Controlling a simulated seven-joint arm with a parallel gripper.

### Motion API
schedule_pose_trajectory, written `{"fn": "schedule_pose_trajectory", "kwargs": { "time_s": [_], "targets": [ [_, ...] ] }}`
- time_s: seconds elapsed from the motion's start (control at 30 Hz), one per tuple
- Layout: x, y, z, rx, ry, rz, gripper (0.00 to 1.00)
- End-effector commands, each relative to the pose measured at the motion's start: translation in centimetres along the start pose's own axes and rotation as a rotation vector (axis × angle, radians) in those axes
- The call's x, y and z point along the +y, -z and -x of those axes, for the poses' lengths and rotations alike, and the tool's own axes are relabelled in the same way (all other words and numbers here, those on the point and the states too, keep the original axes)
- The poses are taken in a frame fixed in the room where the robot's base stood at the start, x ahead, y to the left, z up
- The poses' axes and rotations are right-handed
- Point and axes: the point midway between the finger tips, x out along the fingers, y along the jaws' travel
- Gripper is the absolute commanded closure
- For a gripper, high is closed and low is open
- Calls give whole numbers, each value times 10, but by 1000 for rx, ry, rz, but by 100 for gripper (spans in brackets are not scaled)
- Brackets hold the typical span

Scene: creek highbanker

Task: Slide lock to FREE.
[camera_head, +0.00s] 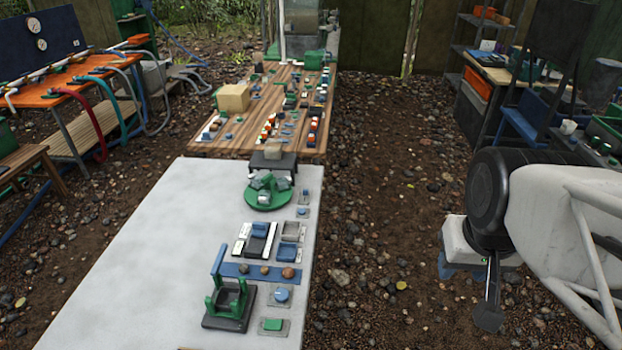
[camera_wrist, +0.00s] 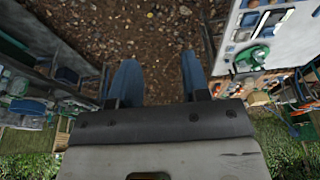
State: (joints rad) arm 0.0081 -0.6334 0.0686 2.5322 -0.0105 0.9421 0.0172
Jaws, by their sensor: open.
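The slide lock and its FREE mark cannot be made out for certain at this size. Several small devices stand on the white table (camera_head: 130,235). Among them are a black-and-white unit with a blue block (camera_head: 257,240), a grey plate with a blue knob (camera_head: 280,294), a grey plate with a green block (camera_head: 273,325), and a black base with a green bracket and blue lever (camera_head: 229,300). My gripper (camera_head: 462,271) is off the table's right side, above the gravel, pointing down. In the wrist view its blue fingers (camera_wrist: 160,80) are apart with nothing between them.
A green round fixture (camera_head: 268,196) stands toward the table's far end. Beyond is a wooden bench (camera_head: 215,145) crowded with small parts. An orange bench with hoses (camera_head: 70,85) is at left, shelves (camera_head: 475,45) at right. The table's left half is bare.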

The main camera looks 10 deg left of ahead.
Motion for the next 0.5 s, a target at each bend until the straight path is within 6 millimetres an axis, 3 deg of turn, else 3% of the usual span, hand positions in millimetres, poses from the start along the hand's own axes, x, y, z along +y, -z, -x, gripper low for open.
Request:
{"fn": "schedule_pose_trajectory", "kwargs": {
  "time_s": [0.07, 0.13, 0.27, 0.5],
  "targets": [
    [0, 0, 0, 0, 0, 0, 57],
    [0, 0, 0, 0, 0, 0, 64],
    [0, 3, 0, -1, 0, -6, 64],
    [-5, 29, 2, -11, 3, -60, 64]
  ]
}}
